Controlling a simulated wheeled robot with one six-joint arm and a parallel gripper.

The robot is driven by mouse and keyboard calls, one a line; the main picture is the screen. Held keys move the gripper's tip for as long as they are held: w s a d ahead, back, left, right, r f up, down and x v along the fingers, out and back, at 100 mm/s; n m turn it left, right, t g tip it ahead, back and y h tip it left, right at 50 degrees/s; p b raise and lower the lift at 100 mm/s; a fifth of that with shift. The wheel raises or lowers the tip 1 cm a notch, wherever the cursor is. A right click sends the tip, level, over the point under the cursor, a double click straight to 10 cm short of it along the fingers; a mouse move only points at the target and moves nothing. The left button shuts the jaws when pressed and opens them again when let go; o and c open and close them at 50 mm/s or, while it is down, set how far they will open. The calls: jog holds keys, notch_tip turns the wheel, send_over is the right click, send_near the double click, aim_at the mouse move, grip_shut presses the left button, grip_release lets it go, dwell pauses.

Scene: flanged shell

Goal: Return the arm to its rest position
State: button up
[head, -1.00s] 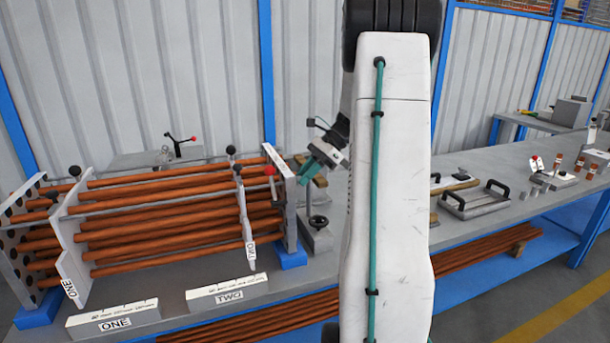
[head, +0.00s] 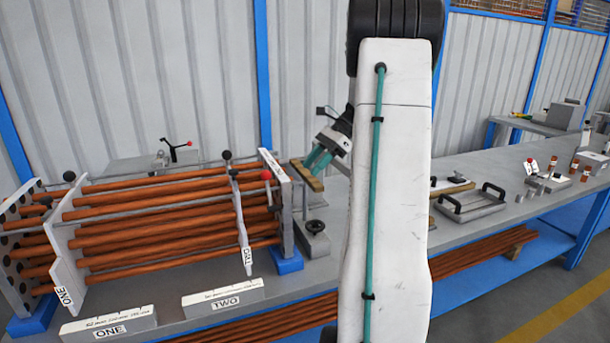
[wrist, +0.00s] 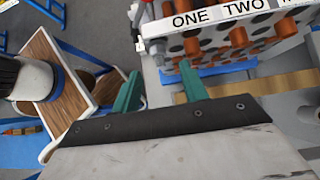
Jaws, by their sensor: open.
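My gripper (head: 318,160) has teal fingers and hangs at the end of my arm in the head view, just right of the tube bundle's end plate and above the bench. In the wrist view my gripper (wrist: 160,88) shows its two teal fingers spread apart with nothing between them. The flanged shell's tube bundle (head: 160,213), a row of copper tubes through pale plates marked ONE and TWO, lies on the bench at the left. Its end plate with holes (wrist: 230,38) shows at the top of the wrist view, beyond the fingers.
The grey bench (head: 480,228) runs along the wall. Blocks marked ONE (head: 108,325) and TWO (head: 222,299) stand at its front. A wooden strip (head: 305,175) lies near my gripper. A handled tray (head: 472,203) stands to the right. A wood-topped stand (wrist: 60,75) shows in the wrist view.

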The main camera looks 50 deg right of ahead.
jog(key=shift+v, duration=1.15)
jog(key=s+a+n+g+h, duration=0.1)
jog(key=s+a+n, duration=0.4)
jog(key=a, duration=0.8)
jog(key=s+a+n+g+h, duration=0.1)
jog(key=s+a+n+h, duration=0.3)
jog(key=a+n, duration=0.7)
jog(key=s+a+f+n+g+h, duration=0.1)
jog(key=s+a+n, duration=0.6)
jog(key=a, duration=0.9)
jog(key=shift+s+a+n+h, duration=0.3)
jog(key=shift+s+n+h, duration=0.1)
jog(key=shift+n+h, duration=0.4)
